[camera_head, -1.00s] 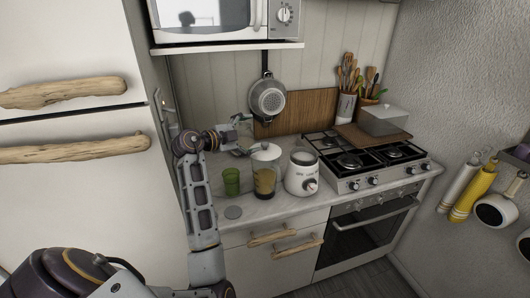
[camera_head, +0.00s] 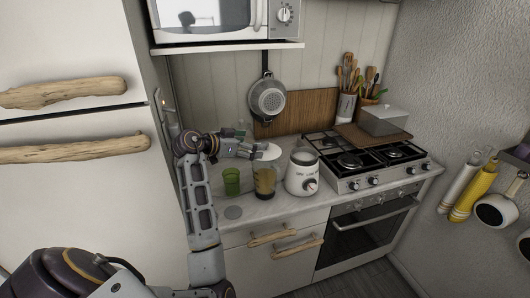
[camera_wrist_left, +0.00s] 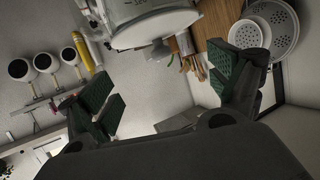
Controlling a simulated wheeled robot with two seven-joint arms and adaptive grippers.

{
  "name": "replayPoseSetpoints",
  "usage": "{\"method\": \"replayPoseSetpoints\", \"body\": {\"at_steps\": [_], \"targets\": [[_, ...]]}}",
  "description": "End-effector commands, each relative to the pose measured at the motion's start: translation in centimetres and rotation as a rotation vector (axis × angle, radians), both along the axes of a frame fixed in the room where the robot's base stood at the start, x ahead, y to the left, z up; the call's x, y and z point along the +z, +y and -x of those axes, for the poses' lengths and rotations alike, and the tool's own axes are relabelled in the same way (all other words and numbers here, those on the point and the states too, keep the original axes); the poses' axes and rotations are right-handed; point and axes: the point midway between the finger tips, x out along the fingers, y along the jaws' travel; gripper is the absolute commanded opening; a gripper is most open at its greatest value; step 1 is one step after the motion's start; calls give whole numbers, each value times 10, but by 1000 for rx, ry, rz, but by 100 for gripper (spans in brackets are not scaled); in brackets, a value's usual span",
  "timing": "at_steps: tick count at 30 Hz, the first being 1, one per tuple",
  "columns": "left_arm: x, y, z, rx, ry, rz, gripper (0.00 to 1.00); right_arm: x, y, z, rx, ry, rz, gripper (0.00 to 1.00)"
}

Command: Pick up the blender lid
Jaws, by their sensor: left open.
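The blender lid (camera_head: 271,152) is a pale round disc in the head view, above the clear jar (camera_head: 265,183) with yellowish contents. My left gripper (camera_head: 257,151) is open beside it at its left, covering part of it. I cannot tell whether they touch. In the left wrist view, the open fingers (camera_wrist_left: 172,88) stand wide apart with nothing clearly between them. A large pale round shape (camera_wrist_left: 150,27) lies beyond them at the top; I cannot tell if it is the lid or the blender base. The white blender base (camera_head: 301,175) stands right of the jar. My right gripper is not in view.
A green cup (camera_head: 231,182) stands left of the jar, with a grey disc (camera_head: 233,212) in front. The gas hob (camera_head: 365,160) is at the right. A strainer (camera_head: 267,98) hangs behind, under the microwave shelf (camera_head: 225,47). The front strip of counter is mostly clear.

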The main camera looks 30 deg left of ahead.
Motion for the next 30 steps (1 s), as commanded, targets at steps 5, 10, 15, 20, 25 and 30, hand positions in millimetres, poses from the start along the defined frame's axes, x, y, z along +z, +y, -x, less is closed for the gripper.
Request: {"method": "replayPoseSetpoints", "body": {"at_steps": [5, 10, 15, 20, 25, 30], "targets": [[0, 0, 0, 19, 16, 48, 91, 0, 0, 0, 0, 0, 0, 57], [0, 0, 0, 20, 17, 52, 91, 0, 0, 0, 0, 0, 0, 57], [0, 0, -1, 20, 17, 51, 91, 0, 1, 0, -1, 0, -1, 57], [-3, -3, -8, 19, 17, 51, 91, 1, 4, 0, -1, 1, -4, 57], [-7, -6, -19, 19, 16, 52, 91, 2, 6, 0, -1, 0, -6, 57], [-8, -6, -21, 19, 16, 50, 91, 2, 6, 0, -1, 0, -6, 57]]}}
